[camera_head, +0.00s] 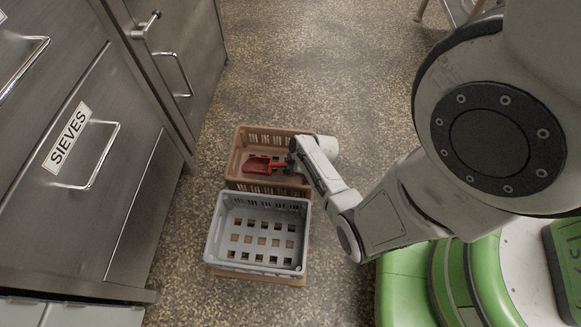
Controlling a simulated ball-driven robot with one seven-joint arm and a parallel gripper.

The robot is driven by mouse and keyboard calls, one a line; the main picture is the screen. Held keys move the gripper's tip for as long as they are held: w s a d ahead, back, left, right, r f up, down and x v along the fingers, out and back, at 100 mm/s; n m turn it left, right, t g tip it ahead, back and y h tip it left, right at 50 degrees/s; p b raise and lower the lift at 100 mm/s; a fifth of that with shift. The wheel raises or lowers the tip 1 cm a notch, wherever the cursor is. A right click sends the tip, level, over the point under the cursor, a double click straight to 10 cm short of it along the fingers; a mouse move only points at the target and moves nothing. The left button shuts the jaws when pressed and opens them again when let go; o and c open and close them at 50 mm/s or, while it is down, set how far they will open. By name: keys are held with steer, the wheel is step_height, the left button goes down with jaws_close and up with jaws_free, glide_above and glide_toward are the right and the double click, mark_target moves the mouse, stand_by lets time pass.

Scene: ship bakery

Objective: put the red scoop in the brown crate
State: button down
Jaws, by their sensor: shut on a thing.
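The red scoop (259,164) shows over the brown crate (236,171), within the outline of its rim. My gripper (287,166) is shut on the scoop at its right end, and my arm reaches in from the right. The arm hides the right part of the crate. From this view I cannot tell whether the scoop touches the crate's floor or hangs above it.
A grey crate (211,232) with square floor holes stands just in front, on top of something brown. Steel drawers, one labelled SIEVES (67,137), line the left side. The speckled floor (305,85) is clear behind the crates.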

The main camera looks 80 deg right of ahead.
steer(key=shift+f, duration=0.1)
steer(key=c, duration=0.9)
jaws_free()
steer(key=shift+s+r+p, duration=0.15)
steer(key=shift+r+p, duration=0.2)
steer(key=p+v, duration=0.5)
steer(key=v, duration=0.6)
steer(key=w+a+r+g+y, duration=0.1)
steer(key=w+a+r, duration=0.25)
steer(key=a, duration=0.25)
steer(key=w+a+r+g+y, duration=0.1)
steer(key=w+a+r, duration=0.2)
steer(key=a+r, duration=0.15)
steer(key=a+r+g, duration=0.1)
steer(key=a+r, duration=0.2)
steer(key=a, duration=0.1)
steer(key=s+a+r+m+g, duration=0.1)
steer(key=a+r, duration=0.7)
steer(key=a, duration=0.1)
steer(key=shift+s+m+g+h, duration=0.3)
steer(key=shift+s+m+g, duration=0.05)
steer(key=shift+m+g, duration=0.05)
